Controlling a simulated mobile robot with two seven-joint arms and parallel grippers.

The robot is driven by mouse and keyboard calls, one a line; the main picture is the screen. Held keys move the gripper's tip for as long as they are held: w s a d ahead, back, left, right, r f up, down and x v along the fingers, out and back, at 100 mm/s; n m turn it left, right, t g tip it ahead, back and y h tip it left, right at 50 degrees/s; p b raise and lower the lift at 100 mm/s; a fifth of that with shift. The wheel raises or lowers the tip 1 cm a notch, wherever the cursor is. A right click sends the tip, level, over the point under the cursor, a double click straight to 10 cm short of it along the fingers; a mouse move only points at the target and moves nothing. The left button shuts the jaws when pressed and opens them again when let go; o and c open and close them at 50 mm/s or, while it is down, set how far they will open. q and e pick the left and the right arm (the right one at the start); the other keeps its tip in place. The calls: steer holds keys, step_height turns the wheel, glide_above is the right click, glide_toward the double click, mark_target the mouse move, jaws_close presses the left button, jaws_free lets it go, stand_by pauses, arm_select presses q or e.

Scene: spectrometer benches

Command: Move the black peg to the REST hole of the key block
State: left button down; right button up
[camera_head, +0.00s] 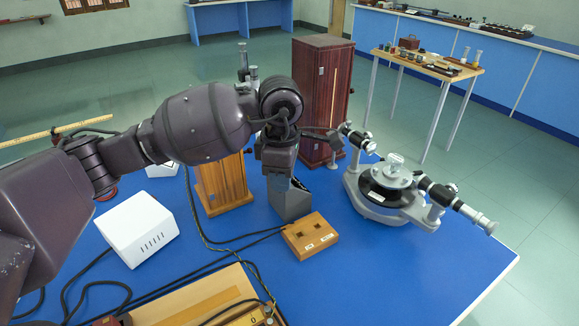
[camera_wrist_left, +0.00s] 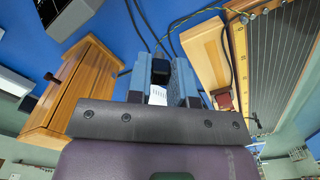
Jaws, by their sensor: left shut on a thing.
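The key block (camera_head: 310,241) is a small orange wooden block on the blue bench, with two dark holes in its top and small white labels along its near side. I cannot read the labels, and no peg shows in the holes. My left gripper (camera_head: 279,182) points down behind and left of the key block, above the bench. In the left wrist view its two blue-grey fingers (camera_wrist_left: 160,82) are closed on the black peg (camera_wrist_left: 160,70). The head view hides the peg. My right gripper is in neither view.
A grey box (camera_head: 291,206) stands just below my left gripper. A wooden box (camera_head: 222,185) and a white box (camera_head: 137,227) stand to the left. The spectrometer (camera_head: 388,193) stands to the right. Black cables cross the bench. The front right of the bench is clear.

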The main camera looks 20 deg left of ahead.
arm_select(q)
steer(key=s+m, duration=0.1)
steer(key=m, duration=0.5)
steer(key=s+f+m, duration=0.1)
steer(key=s+m, duration=0.1)
steer(key=m, duration=0.5)
steer(key=s+a+m, duration=0.1)
steer(key=s+m, duration=0.1)
steer(key=m, duration=0.5)
steer(key=shift+f, duration=0.25)
